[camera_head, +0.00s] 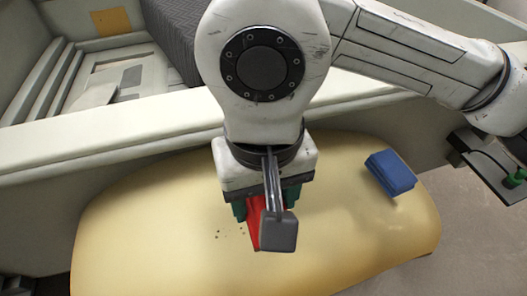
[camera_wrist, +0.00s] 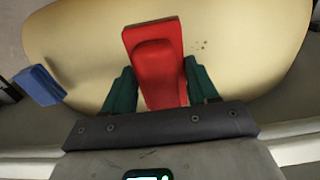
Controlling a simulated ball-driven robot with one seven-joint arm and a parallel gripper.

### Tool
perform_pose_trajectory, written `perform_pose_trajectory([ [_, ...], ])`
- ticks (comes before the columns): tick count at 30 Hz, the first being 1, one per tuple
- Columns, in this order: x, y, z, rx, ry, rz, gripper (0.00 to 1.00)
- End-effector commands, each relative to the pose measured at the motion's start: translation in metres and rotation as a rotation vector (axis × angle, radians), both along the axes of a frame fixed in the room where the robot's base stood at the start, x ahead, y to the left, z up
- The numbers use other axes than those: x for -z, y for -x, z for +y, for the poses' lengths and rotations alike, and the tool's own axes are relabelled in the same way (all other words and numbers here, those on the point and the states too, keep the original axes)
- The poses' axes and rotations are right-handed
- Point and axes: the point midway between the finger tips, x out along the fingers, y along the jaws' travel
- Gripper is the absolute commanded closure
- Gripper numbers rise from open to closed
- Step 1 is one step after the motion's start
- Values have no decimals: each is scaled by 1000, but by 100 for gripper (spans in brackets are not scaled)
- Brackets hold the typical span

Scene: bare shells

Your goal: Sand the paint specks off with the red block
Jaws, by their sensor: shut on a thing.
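A red block (camera_head: 254,222) is held in my gripper (camera_head: 264,207) over the pale yellow panel (camera_head: 150,230). In the wrist view the red block (camera_wrist: 155,60) sits between the two green fingers of my gripper (camera_wrist: 160,85), which are shut on it. Small dark paint specks (camera_head: 229,234) lie on the panel just left of the block in the head view. The specks (camera_wrist: 201,45) also show to the right of the block in the wrist view. Whether the block touches the panel cannot be told.
A blue block (camera_head: 390,172) lies on the panel's right part, and shows at the left in the wrist view (camera_wrist: 39,85). A pale wall edge (camera_head: 100,130) runs behind the panel. A dark shelf with green items (camera_head: 514,180) stands at far right. The panel's left side is clear.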

Motion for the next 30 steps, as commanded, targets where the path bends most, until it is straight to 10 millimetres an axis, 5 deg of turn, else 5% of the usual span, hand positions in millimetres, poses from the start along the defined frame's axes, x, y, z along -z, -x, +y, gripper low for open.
perform_pose_trajectory([
  [21, 53, 0, 0, -1, -1, 1, 66],
  [30, 60, 0, 0, 0, 0, 0, 66],
])
